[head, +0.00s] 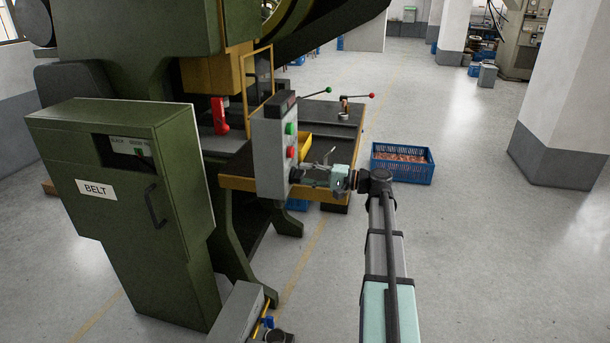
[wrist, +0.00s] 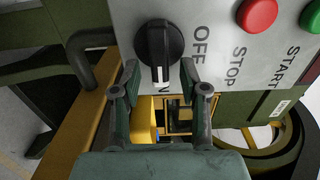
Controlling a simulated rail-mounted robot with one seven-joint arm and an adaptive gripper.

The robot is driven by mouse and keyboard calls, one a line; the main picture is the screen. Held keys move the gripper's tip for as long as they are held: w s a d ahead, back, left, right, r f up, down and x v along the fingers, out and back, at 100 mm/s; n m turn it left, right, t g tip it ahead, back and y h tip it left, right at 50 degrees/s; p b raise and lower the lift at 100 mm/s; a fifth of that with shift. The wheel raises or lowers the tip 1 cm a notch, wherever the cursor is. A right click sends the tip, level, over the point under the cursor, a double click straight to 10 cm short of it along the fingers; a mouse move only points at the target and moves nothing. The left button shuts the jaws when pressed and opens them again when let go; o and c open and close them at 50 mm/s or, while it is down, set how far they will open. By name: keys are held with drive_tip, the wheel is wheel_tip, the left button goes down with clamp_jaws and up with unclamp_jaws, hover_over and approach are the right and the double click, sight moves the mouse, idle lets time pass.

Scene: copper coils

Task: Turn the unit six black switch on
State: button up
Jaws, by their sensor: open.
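The black rotary switch (wrist: 160,42) is on the face of a grey control box (head: 269,150). In the wrist view its white mark points down, toward a label of which only an "N" shows between my fingers. The "OFF" label (wrist: 199,47) is to the right of the knob. My gripper (wrist: 160,72) is open, its two fingertips at either side of the knob's lower end, with nothing held. In the head view my gripper (head: 311,175) is at the lower part of the box face, and it hides most of the knob.
Red STOP (wrist: 257,14) and green START (wrist: 310,18) buttons are on the same panel. A green cabinet labelled BELT (head: 110,215) stands left. A blue crate (head: 403,174) is on the floor behind my arm. Open floor lies to the right.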

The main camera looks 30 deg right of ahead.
drive_tip(key=v, duration=1.1)
drive_tip(key=shift+d, duration=0.15)
